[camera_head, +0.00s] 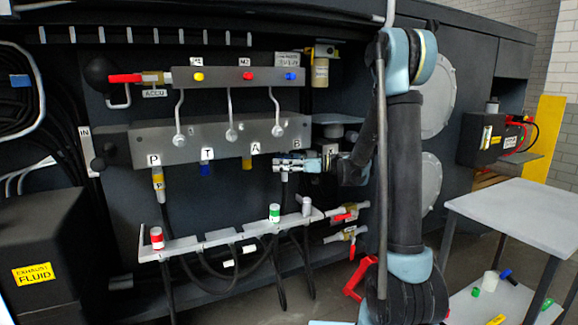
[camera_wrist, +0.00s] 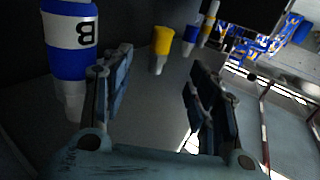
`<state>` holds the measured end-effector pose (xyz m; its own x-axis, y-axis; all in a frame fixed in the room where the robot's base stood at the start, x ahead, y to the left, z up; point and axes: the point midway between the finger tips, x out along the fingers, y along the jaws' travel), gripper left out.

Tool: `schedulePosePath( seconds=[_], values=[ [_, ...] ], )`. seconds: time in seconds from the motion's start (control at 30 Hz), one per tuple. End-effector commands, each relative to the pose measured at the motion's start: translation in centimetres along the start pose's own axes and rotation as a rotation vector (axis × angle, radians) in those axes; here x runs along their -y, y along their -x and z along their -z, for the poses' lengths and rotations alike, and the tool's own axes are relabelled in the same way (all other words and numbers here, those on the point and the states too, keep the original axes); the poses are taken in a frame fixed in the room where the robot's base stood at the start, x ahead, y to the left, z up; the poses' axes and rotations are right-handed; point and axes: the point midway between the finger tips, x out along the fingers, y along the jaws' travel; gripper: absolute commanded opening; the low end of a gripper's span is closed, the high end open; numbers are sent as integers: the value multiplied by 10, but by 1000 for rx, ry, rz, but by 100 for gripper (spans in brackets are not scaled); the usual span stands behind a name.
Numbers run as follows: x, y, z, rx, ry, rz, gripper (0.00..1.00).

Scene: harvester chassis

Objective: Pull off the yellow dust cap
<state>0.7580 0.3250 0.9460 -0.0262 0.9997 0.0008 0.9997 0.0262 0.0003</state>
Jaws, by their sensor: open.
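The yellow dust cap (camera_head: 247,162) hangs under the port marked A on the grey valve block. In the wrist view the yellow cap (camera_wrist: 162,40) shows upright, in the gap between my fingers but farther away. My gripper (camera_head: 281,166) is at the block's right end, by the port marked B, to the right of the yellow cap. In the wrist view my gripper (camera_wrist: 160,68) is open, with nothing between its fingers. A blue piece with a white B label (camera_wrist: 70,45) stands close beside the left finger; whether they touch is unclear.
A blue cap (camera_head: 206,169) hangs under T, left of the yellow cap. A yellow-banded hose fitting (camera_head: 158,184) hangs under P. Below is a grey rail (camera_head: 215,238) with red and green caps and hoses. A grey table (camera_head: 520,210) stands at right.

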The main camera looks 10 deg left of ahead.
Motion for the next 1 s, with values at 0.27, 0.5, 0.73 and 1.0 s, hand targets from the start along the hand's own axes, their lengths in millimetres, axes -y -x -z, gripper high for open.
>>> schedulePosePath(
  seconds=[0.27,0.5,0.73,1.0],
  values=[
    [1,-46,0,0,-1,4,54],
    [1,-84,0,1,-1,2,54],
    [0,-117,0,1,-1,1,54],
    [0,-136,0,1,-1,-1,54]
  ],
)
